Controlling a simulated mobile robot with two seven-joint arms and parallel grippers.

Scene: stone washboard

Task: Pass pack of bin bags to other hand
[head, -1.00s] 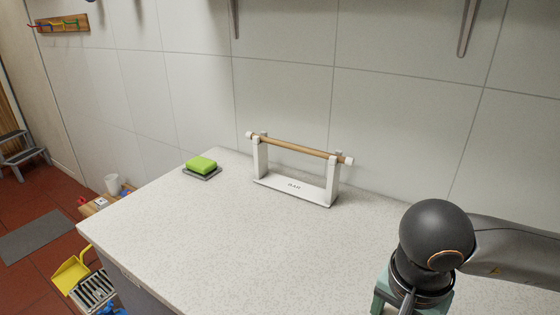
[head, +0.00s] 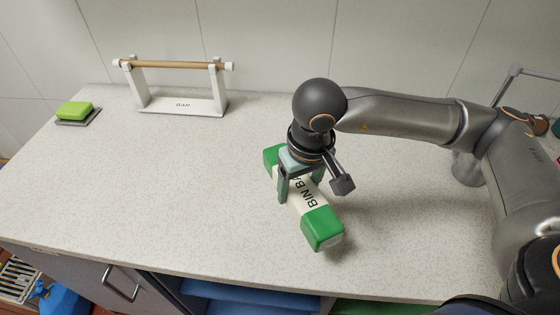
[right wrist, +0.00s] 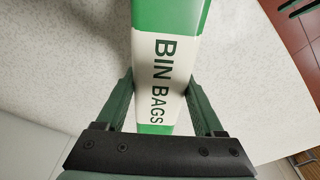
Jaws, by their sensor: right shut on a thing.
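The pack of bin bags (head: 322,227) is a green and white block with "BIN BAGS" lettering, lying slantwise over the pale worktop in the head view. My right gripper (head: 299,196) comes down from above and is shut on its white middle, with one finger on each side. In the right wrist view the pack (right wrist: 165,70) runs between the two fingers (right wrist: 162,95). I cannot tell whether the pack touches the worktop. My left gripper is not in view.
A white stand with a wooden bar (head: 180,104) stands at the back left of the worktop (head: 150,190). A green sponge (head: 74,109) lies on a grey dish (head: 80,121) at the far left. The worktop left of the pack is clear. A metal tap (head: 508,85) is at the right.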

